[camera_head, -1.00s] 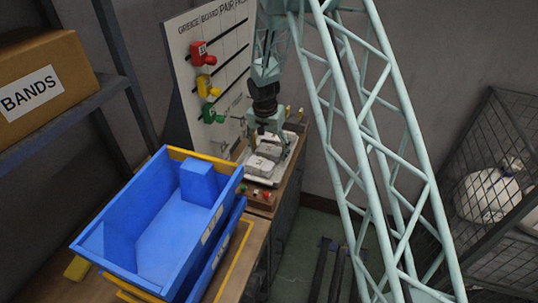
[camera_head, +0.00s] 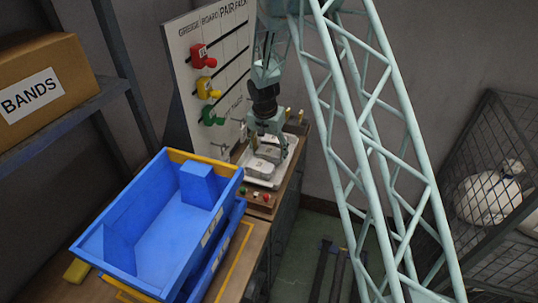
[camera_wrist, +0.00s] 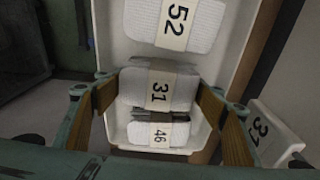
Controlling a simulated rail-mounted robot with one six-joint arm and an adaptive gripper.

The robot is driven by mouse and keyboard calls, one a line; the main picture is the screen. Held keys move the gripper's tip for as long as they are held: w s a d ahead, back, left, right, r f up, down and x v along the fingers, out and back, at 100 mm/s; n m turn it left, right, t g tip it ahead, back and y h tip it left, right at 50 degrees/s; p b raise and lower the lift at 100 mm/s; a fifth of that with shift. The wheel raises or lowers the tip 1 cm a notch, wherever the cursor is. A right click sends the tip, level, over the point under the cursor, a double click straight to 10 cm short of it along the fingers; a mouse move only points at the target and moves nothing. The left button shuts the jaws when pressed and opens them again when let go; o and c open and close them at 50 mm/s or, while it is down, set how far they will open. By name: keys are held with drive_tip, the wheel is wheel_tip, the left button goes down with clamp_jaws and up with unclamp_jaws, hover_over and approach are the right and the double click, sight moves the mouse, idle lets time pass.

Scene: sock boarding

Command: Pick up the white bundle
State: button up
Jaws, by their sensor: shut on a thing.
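Three white bundles with paper bands lie in a row in a white tray (camera_wrist: 107,40). In the wrist view, the bundle marked 52 (camera_wrist: 200,20) is at the top, the bundle marked 31 (camera_wrist: 184,90) in the middle and the bundle marked 46 (camera_wrist: 180,133) below. My gripper (camera_wrist: 160,103) has its tan-padded fingers on either side of the 31 bundle and is shut on it. I cannot tell whether it is clear of the tray. In the head view, my gripper (camera_head: 268,132) points down over the tray (camera_head: 287,163), partly covering the bundles.
Blue bins (camera_head: 150,225) stand on the bench at front left. A pegboard (camera_head: 180,60) with red, yellow and green pieces is behind the tray. A BANDS box (camera_head: 60,65) sits on a shelf at left. A wire cage (camera_head: 490,130) with white goods is at right.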

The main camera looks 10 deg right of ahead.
sight(269, 150)
wheel_tip(269, 150, up, 18)
drive_tip(key=p, duration=0.1)
idle(0.6)
drive_tip(key=shift+d, duration=0.1)
idle(0.6)
